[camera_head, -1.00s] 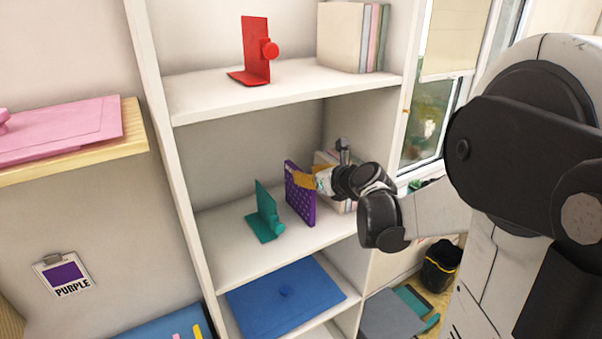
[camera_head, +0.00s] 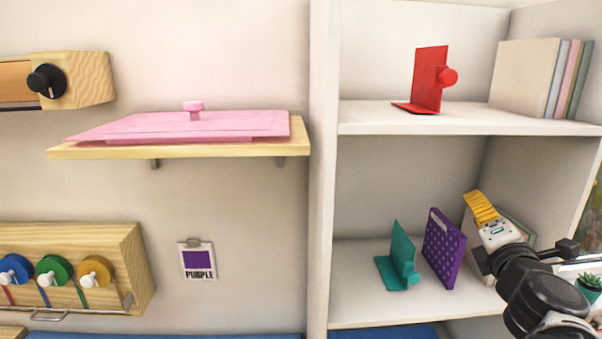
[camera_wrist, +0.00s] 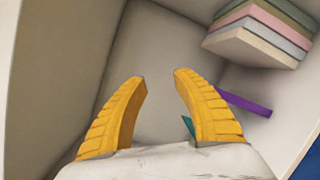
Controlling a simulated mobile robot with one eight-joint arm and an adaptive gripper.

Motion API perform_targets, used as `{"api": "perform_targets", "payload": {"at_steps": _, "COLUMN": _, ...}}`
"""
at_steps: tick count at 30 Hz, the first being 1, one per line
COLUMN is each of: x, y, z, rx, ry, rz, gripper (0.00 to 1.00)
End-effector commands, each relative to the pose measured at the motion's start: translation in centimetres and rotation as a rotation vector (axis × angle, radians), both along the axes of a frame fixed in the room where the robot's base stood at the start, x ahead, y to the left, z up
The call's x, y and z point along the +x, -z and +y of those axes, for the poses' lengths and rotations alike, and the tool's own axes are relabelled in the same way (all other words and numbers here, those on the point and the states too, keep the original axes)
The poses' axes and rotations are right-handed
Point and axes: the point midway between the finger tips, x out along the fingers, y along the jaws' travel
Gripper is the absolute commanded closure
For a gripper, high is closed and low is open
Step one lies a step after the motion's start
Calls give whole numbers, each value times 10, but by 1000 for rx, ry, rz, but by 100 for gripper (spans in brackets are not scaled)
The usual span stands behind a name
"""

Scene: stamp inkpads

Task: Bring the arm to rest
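My gripper (camera_head: 478,205) has yellow ridged fingers and is at the middle shelf compartment, in front of the books. In the wrist view the fingers (camera_wrist: 161,76) are spread apart with nothing between them. A purple patterned panel (camera_head: 446,250) stands on the middle shelf, just left of my gripper and apart from it. It also shows in the wrist view as a purple strip (camera_wrist: 246,104) beyond the right finger. A teal bookend (camera_head: 401,258) stands to the left of the panel; the wrist view shows only a sliver of teal.
The shelf unit's upright wall (camera_head: 322,180) and upper board (camera_head: 470,120) bound the compartment. A red bookend (camera_head: 430,80) and books (camera_head: 525,78) are above. A pink pad (camera_head: 180,126), a PURPLE tag (camera_head: 197,260) and a stamp rack (camera_head: 70,236) are to the left.

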Motion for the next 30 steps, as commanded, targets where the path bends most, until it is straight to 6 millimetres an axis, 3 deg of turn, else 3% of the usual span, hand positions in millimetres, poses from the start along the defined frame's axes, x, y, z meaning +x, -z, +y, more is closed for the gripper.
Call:
{"api": "perform_targets", "payload": {"at_steps": 1, "x": -11, "y": 31, "z": 2, "rx": 198, "ry": 56, "rz": -46, "gripper": 65}}
{"api": "perform_targets", "payload": {"at_steps": 4, "x": -38, "y": 86, "z": 3, "rx": 655, "ry": 198, "rz": -96, "gripper": 65}}
{"api": "perform_targets", "payload": {"at_steps": 7, "x": -68, "y": 161, "z": 23, "rx": 1085, "ry": 343, "rz": -73, "gripper": 65}}
{"api": "perform_targets", "payload": {"at_steps": 12, "x": -117, "y": 267, "z": 84, "rx": 1595, "ry": 571, "rz": 68, "gripper": 65}}
{"api": "perform_targets", "payload": {"at_steps": 15, "x": -143, "y": 308, "z": 121, "rx": 1783, "ry": 684, "rz": 169, "gripper": 65}}
{"api": "perform_targets", "payload": {"at_steps": 18, "x": -164, "y": 332, "z": 149, "rx": 1898, "ry": 767, "rz": 250, "gripper": 65}}
{"api": "perform_targets", "payload": {"at_steps": 21, "x": -176, "y": 342, "z": 164, "rx": 1956, "ry": 815, "rz": 297, "gripper": 65}}
{"api": "perform_targets", "payload": {"at_steps": 30, "x": -179, "y": 344, "z": 170, "rx": 1976, "ry": 833, "rz": 314, "gripper": 65}}
